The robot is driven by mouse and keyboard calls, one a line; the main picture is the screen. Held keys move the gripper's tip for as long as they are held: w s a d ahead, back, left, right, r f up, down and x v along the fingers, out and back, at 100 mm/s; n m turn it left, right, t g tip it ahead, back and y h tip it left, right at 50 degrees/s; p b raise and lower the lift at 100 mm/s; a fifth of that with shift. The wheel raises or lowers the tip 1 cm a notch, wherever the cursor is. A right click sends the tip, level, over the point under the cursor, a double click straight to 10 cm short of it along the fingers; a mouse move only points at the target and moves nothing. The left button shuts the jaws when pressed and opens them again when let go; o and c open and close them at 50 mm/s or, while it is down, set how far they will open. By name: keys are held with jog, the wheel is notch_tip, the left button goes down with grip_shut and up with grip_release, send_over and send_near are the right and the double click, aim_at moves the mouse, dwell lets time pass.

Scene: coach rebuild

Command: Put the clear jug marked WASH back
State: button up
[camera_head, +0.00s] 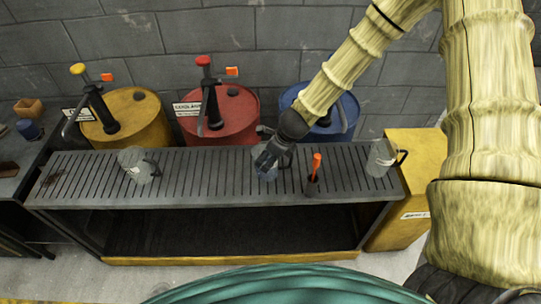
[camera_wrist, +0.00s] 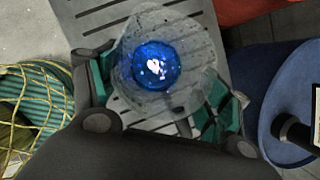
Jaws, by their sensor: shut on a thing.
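My gripper (camera_head: 269,157) is over the slatted bench top (camera_head: 220,180), in front of the gap between the red and blue drums. It is shut on a clear jug (camera_head: 267,174). In the wrist view my gripper's teal fingers (camera_wrist: 160,95) lie on either side of the clear jug (camera_wrist: 125,75), which has bright blue liquid (camera_wrist: 156,66) in its bottom. No marking on it is readable. I cannot tell whether it touches the slats. Another clear jug (camera_head: 136,163) with a pale label stands at the bench's left, and one (camera_head: 379,158) at its right end.
A dark holder with an orange-handled tool (camera_head: 315,175) stands close right of my gripper. Yellow (camera_head: 140,115), red (camera_head: 235,110) and blue (camera_head: 345,112) drums with pumps stand behind the bench. A yellow cabinet (camera_head: 412,165) adjoins its right end.

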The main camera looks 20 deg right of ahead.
jog(key=shift+f, duration=0.15)
jog(key=o, duration=1.7)
jog(key=shift+b+v, duration=0.35)
jog(key=shift+v, duration=5.8)
jog(key=shift+a, duration=0.1)
